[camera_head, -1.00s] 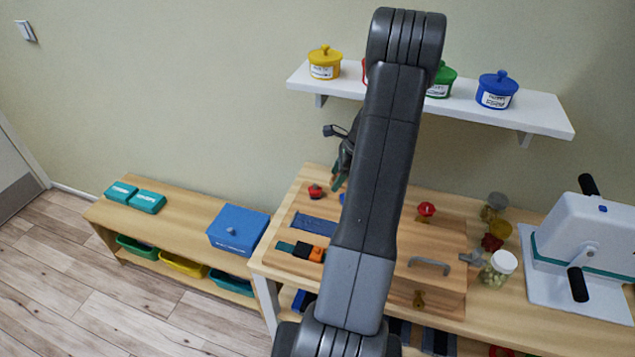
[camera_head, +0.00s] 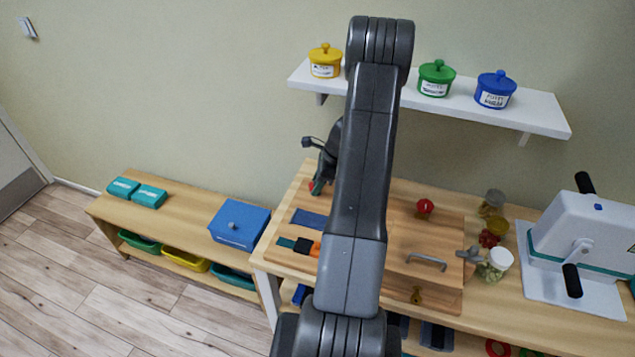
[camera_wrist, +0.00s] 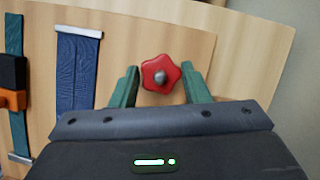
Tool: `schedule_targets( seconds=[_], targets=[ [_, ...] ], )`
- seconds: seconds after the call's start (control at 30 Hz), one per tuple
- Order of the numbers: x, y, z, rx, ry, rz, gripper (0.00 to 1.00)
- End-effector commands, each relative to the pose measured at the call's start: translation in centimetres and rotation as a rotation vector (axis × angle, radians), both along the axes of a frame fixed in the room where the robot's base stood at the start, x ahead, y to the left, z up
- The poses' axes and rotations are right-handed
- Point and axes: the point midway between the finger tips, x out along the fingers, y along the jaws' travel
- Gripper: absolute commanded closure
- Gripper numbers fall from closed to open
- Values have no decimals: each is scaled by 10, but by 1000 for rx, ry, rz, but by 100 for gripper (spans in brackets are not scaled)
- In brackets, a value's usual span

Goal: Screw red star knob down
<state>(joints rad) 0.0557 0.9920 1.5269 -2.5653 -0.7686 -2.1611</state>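The red star knob (camera_wrist: 161,74) has a grey centre and is seen face-on in the wrist view, over the light wooden board. The green fingers of my gripper (camera_wrist: 160,88) are open, one on each side of the knob, with a gap at both sides. I cannot tell how far the fingertips are above the board. In the head view, a bit of the red knob (camera_head: 311,187) shows beside my gripper (camera_head: 319,184) at the board's far left corner. My arm hides part of the board.
A blue strap (camera_head: 308,219) and a black-and-orange block (camera_head: 304,247) lie on the board. A second red knob (camera_head: 424,207) and a grey handle (camera_head: 427,262) are to the right. Jars and a white device (camera_head: 580,240) stand further right. A shelf (camera_head: 540,122) with pots hangs above.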

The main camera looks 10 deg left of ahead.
Motion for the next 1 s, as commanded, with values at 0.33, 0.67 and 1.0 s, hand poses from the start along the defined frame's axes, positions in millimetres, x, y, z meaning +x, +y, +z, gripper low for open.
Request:
schedule_targets(
  seconds=[0.33, 0.67, 1.0],
  targets=[
    [0, 0, 0, 0, 0, -10, 86],
    [-1, 0, -1, 0, -1, -153, 86],
    [-3, 0, 0, 0, -1, -461, 86]
  ],
)
